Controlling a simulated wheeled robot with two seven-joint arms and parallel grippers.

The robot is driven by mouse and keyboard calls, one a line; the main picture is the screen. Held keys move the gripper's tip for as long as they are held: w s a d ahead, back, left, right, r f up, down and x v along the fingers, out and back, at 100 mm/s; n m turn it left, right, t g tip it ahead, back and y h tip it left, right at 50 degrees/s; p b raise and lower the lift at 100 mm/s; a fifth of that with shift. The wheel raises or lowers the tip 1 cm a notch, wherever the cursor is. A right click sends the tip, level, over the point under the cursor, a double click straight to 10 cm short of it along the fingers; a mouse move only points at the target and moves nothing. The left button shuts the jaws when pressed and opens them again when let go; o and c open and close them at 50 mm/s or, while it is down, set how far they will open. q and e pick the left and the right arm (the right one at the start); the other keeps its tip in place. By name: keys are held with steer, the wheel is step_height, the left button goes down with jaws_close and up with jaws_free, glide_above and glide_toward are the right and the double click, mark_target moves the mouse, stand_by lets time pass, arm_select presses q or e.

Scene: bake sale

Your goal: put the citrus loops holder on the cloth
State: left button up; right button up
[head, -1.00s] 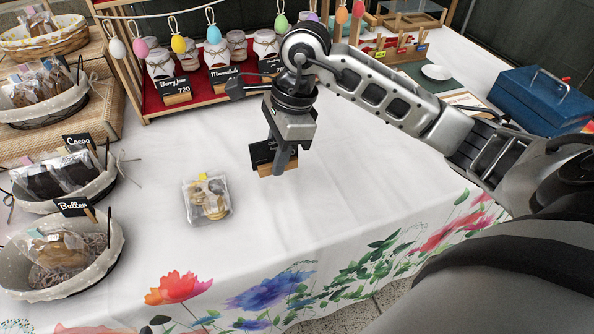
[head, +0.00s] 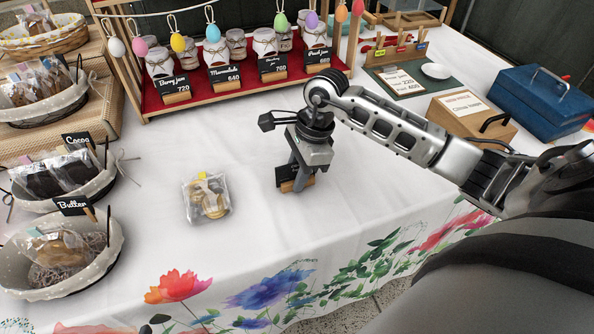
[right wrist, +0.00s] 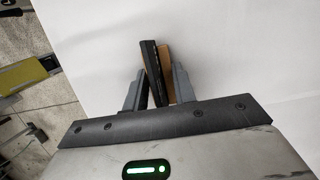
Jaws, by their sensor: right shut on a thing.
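The holder is a small black sign card (head: 282,174) in a wooden base (head: 290,186); its lettering does not show now. My right gripper (head: 296,182) points down and is shut on the holder. In the right wrist view the holder's black card (right wrist: 152,70) and wooden part stand between the fingers (right wrist: 158,90). The cloth (head: 370,185) is white with painted flowers along its front edge and covers the table under the holder. The holder is at or very near the cloth; I cannot tell if it touches. My left gripper is not in view.
A bagged cookie pack (head: 207,198) lies left of the gripper. Baskets of bagged goods stand at the left, including one labelled Butter (head: 62,255). A jam jar rack (head: 210,85) is behind. A wooden box (head: 470,113) and blue box (head: 540,100) stand right. Cloth around the gripper is clear.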

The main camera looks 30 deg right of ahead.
steer(key=shift+f, duration=0.2)
steer(key=o, duration=0.9)
steer(key=shift+o, duration=0.2)
steer(key=shift+r, duration=0.1)
steer(key=shift+r, duration=0.15)
steer(key=v, duration=1.2)
